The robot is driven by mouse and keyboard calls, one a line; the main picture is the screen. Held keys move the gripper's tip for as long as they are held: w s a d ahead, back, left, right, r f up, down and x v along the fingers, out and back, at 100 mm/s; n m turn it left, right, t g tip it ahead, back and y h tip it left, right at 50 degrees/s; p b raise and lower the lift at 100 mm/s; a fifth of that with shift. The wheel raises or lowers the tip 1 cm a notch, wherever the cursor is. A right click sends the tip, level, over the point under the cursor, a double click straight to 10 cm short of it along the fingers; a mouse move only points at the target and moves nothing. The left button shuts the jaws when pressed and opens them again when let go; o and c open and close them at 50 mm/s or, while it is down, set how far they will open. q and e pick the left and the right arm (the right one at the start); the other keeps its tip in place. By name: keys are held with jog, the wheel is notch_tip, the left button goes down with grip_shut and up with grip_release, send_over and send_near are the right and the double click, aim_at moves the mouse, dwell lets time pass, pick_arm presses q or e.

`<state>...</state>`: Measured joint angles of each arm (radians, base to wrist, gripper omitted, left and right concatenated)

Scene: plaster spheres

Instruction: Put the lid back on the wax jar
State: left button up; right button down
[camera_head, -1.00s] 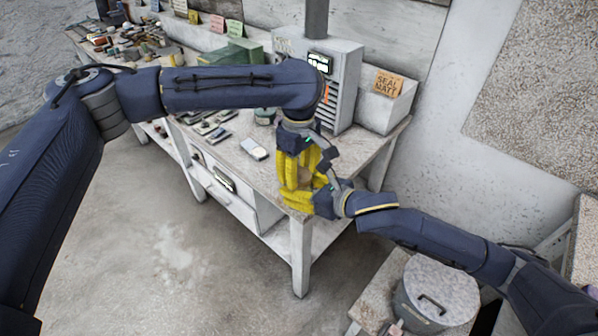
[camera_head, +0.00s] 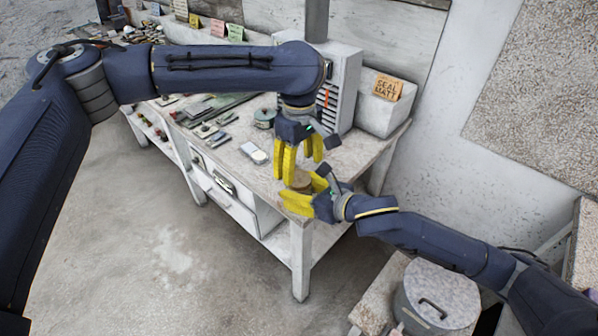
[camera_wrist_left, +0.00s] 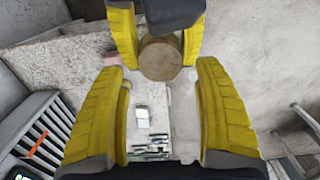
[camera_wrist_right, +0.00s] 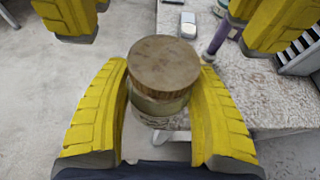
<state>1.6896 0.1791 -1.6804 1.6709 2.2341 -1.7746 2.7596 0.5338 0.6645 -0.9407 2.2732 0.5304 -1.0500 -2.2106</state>
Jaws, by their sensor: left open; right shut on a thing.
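The wax jar (camera_wrist_right: 157,108) is a pale, squat jar with a label, held upright over the table's near corner. Its round brown lid (camera_wrist_right: 165,66) sits on top of it; I cannot tell if it is fully seated. The lid also shows in the head view (camera_head: 301,179) and from above in the left wrist view (camera_wrist_left: 160,58). My right gripper (camera_head: 306,192) is shut on the jar, yellow fingers on both sides below the lid. My left gripper (camera_head: 299,160) is open and empty, pointing down just above the lid, its fingers clear of it.
The speckled worktable (camera_head: 345,157) bears a small white device (camera_head: 254,152), a greenish round container (camera_head: 264,118) and several tools. A grey slotted cabinet (camera_head: 345,80) and a box with an orange card (camera_head: 388,87) stand behind. A lidded pot (camera_head: 437,290) is at lower right.

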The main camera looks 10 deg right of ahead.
pick_arm(q)
jog(key=shift+r, duration=0.4)
jog(key=shift+o, duration=0.4)
jog(key=o, duration=0.5)
jog(key=shift+o, duration=0.2)
notch_tip(320, 180, up, 12)
jog(key=shift+w+f, duration=0.1)
jog(key=shift+w, duration=0.05)
dwell(0.4)
